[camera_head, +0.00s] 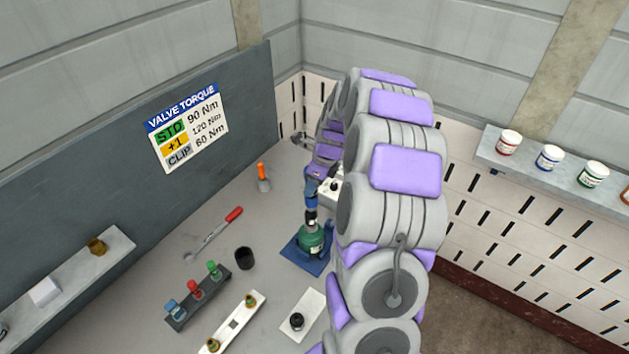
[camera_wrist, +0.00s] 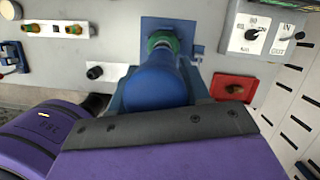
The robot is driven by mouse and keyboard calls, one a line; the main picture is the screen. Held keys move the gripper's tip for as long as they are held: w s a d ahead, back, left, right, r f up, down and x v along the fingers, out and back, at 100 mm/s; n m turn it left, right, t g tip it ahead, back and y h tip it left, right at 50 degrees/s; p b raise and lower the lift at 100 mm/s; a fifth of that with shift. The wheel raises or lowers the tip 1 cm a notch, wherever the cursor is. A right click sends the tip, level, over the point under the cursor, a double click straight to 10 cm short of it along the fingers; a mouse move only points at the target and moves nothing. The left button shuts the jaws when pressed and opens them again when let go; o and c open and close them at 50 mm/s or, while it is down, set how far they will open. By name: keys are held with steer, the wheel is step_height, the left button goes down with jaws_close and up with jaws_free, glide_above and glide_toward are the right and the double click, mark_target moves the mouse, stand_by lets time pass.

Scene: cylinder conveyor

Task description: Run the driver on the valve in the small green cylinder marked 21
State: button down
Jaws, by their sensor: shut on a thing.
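A small green cylinder (camera_head: 312,242) stands upright on a blue plate (camera_head: 292,250) on the bench. Its number cannot be read. My gripper (camera_head: 313,184) is shut on a blue driver (camera_head: 311,197), held upright above the cylinder. The driver's dark nose is at the cylinder's top; whether it is seated on the valve cannot be told. In the wrist view the driver (camera_wrist: 155,86) fills the middle, with a sliver of the green cylinder (camera_wrist: 157,43) beyond it. The valve is hidden.
A white dial box (camera_wrist: 251,36) and a red plate (camera_wrist: 218,84) are close on the right. To the left are a black cup (camera_head: 244,258), a tool rack (camera_head: 181,319), a white valve tray (camera_head: 232,331) and a red-handled wrench (camera_head: 213,236). A torque sign (camera_head: 187,128) hangs behind.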

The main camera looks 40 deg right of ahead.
steer(key=shift+f, duration=0.1)
steer(key=shift+d+f, duration=0.2)
steer(key=shift+f, duration=0.15)
steer(key=shift+a+r+p, duration=0.15)
steer(key=shift+p, duration=0.2)
steer(key=shift+f+p, duration=0.65)
steer(key=shift+p, duration=1.15)
stand_by(2.1)
steer(key=shift+p, duration=0.85)
stand_by(0.5)
steer(key=shift+r+p, duration=0.65)
steer(key=shift+r, duration=2.35)
